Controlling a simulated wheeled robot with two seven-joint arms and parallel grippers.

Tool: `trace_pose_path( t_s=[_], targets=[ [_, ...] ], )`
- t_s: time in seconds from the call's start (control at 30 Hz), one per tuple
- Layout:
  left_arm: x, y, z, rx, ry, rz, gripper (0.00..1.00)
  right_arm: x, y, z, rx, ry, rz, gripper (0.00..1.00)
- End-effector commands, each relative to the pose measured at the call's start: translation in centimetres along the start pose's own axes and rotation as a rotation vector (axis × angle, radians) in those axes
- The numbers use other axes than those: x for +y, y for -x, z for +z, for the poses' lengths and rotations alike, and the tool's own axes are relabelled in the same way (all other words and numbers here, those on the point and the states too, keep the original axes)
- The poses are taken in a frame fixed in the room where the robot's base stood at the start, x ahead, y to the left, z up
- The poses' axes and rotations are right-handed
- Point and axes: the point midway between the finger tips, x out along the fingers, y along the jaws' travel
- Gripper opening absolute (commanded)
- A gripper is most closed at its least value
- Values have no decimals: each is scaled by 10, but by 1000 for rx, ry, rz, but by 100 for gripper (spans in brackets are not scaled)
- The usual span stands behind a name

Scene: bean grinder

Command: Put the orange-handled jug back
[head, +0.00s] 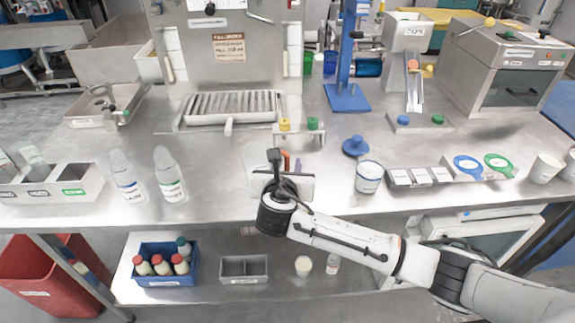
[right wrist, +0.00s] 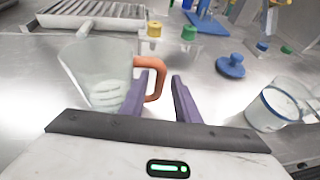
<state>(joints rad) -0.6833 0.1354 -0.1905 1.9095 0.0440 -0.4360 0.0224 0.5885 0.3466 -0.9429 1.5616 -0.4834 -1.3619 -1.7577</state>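The clear jug (right wrist: 95,70) with an orange handle (right wrist: 160,82) stands on the steel counter, left of centre in the right wrist view. In the head view the jug (head: 256,160) is partly hidden behind my right gripper (head: 291,163). In the right wrist view my right gripper (right wrist: 160,84) has its two purple fingers apart. The handle's outer bar appears between them, with the left finger close to the handle's opening and a gap to the right finger. Contact cannot be told. My left gripper is in neither view.
A white-and-blue cup (head: 369,177) and a blue knobbed lid (head: 356,146) lie to the right. A slotted drain tray (head: 230,125) and a small stand with yellow and green knobs (head: 300,134) are behind. Two bottles (head: 170,177) stand left. The counter between them is clear.

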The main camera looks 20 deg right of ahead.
Motion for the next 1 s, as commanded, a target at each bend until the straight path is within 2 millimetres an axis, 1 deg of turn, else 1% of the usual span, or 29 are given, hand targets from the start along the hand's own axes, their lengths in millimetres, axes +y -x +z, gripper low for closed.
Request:
trace_pose_path(
  t_s=[0.07, 0.17, 0.27, 0.5, 0.6, 0.7, 0.83, 1.0],
  targets=[
    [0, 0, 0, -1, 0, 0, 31, 0, 1, 2, -1, 0, 1, 29],
    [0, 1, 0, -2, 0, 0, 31, 1, 9, 2, 0, 1, 2, 29],
    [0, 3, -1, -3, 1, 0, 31, 1, 26, 3, 0, 0, 3, 29],
    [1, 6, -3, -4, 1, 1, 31, 1, 79, 3, 0, -1, 4, 29],
    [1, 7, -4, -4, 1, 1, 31, 1, 97, 3, 0, -2, 3, 29],
    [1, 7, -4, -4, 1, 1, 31, 1, 110, 2, 1, -1, 3, 29],
    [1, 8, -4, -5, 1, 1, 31, 0, 119, 3, -1, -1, 1, 29],
    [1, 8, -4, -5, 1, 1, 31, 0, 121, 3, -1, 0, 0, 29]
  ],
)
